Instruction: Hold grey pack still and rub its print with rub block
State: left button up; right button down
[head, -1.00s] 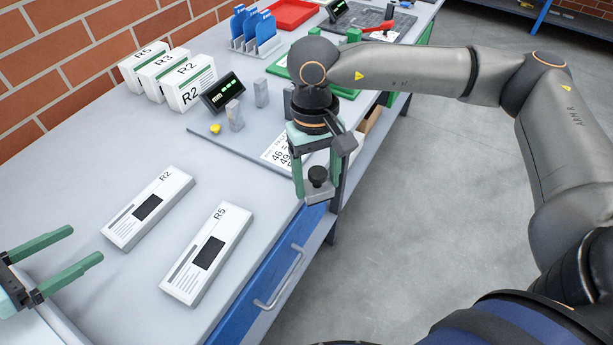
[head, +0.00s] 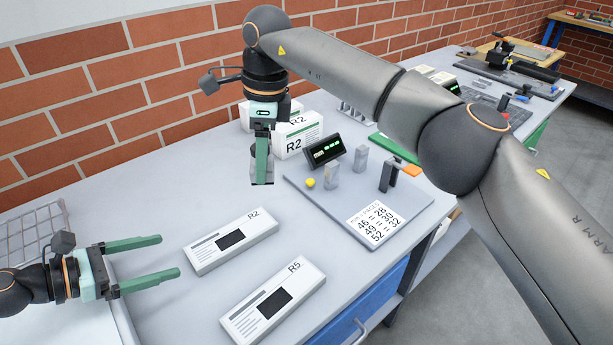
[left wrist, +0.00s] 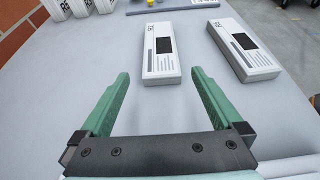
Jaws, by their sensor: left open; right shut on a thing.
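Two pale grey-white packs lie flat on the table, each with a dark print patch. The R2 pack (head: 257,231) is nearer the middle, and the R5 pack (head: 292,282) is nearer the front edge. Which one the task calls grey I cannot tell. My left gripper (head: 168,258) is open and empty, left of both packs; in the left wrist view the R2 pack (left wrist: 150,66) lies just beyond its fingertips and the R5 pack (left wrist: 232,38) to the right. My right gripper (head: 262,172) is shut on the rub block (head: 262,183), above the table behind the R2 pack; its fingers partly hide the block.
Upright R2 packs (head: 298,137) stand at the back by the brick wall. A grey board (head: 330,205) carries a small display (head: 324,151), a yellow piece (head: 310,183), grey blocks and a number sheet (head: 374,225). A wire tray (head: 32,230) is at the left.

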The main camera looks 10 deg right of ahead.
pick_arm(q)
jog(key=x, duration=1.2)
pick_arm(e)
jog(key=a+r+m, duration=0.2)
jog(key=a+m, duration=0.3)
jog(key=a, duration=0.1)
jog(key=shift+s+t, duration=0.3)
jog(key=shift+s, duration=0.15)
jog(key=shift+r, duration=0.1)
pick_arm(q)
jog(key=c, duration=1.4)
pick_arm(e)
jog(key=m, duration=0.6)
send_over(251, 222)
notch_tip(251, 222, down, 9)
jog(key=shift+t+h, duration=0.3)
jog(key=shift+s+d+f, duration=0.1)
jog(key=shift+s+f, duration=0.05)
jog(key=shift+f, duration=1.3)
jog(key=shift+s+d+f, duration=0.1)
jog(key=shift+f, duration=1.3)
